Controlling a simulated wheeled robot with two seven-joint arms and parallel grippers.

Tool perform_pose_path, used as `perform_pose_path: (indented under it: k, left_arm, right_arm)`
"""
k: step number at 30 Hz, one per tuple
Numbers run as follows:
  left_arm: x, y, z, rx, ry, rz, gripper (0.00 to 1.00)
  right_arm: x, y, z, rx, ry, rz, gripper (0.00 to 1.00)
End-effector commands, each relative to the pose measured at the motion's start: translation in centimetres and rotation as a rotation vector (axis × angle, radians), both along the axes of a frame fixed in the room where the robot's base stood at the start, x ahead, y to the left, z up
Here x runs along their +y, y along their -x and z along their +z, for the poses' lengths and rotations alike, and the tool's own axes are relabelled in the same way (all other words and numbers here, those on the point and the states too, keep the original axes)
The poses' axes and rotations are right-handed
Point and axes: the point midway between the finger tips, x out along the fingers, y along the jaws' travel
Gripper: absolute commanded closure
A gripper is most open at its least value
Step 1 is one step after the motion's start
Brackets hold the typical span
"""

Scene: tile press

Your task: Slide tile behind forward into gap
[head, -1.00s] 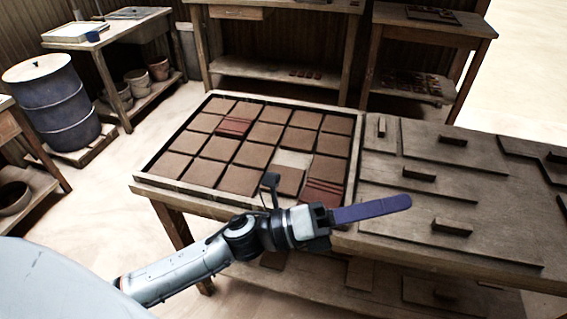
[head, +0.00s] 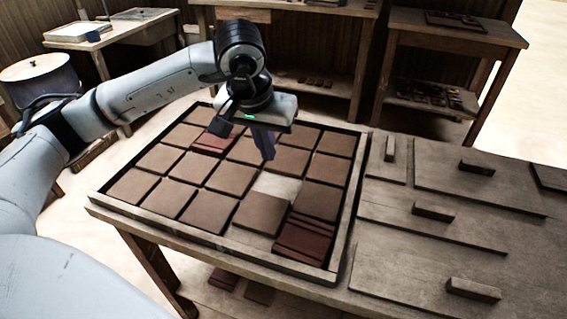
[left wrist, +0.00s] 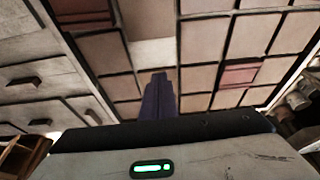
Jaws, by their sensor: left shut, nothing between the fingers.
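The wooden tray (head: 348,230) holds a grid of flat brown tiles. One cell is an empty gap (head: 279,186) with a pale floor; it also shows in the left wrist view (left wrist: 153,53). The tile behind the gap (head: 291,160) lies at its far side. My left gripper (head: 267,156) is shut and empty, its purple fingers pointing down over this tile's left part. The fingers also show in the left wrist view (left wrist: 158,82), tips near the gap's edge. I cannot tell whether they touch the tile. My right gripper is not in view.
A dark red ribbed tile (head: 303,239) sits at the tray's near right; another red tile (head: 212,143) lies toward the back left. Right of the tray is a wooden top with raised panels and a handle block (head: 433,212). A shelf table (head: 455,30) stands behind.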

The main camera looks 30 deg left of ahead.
Motion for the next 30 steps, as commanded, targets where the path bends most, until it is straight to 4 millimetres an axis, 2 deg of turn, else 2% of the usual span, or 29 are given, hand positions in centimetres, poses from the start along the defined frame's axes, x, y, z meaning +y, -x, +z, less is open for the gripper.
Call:
perform_pose_path:
  k: [5, 10, 17, 24, 30]
  left_arm:
    - [0.2, -0.5, -1.7, 0.004, -0.002, 0.001, 1.00]
    - [0.4, -1.5, -5.1, 0.007, 0.000, 0.001, 1.00]
    - [0.8, -3.1, -9.7, 0.006, 0.002, 0.001, 1.00]
    - [0.0, 0.1, -9.3, 0.001, 0.001, -0.002, 1.00]
    - [-0.2, 0.8, -9.3, 0.001, 0.001, 0.001, 1.00]
  right_arm:
    - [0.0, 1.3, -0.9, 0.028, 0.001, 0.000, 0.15]
    - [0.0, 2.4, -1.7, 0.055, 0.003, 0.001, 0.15]
    - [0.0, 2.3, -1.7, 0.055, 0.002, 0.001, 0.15]
    - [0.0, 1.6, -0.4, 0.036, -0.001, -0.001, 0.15]
    - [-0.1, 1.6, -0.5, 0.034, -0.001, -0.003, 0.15]
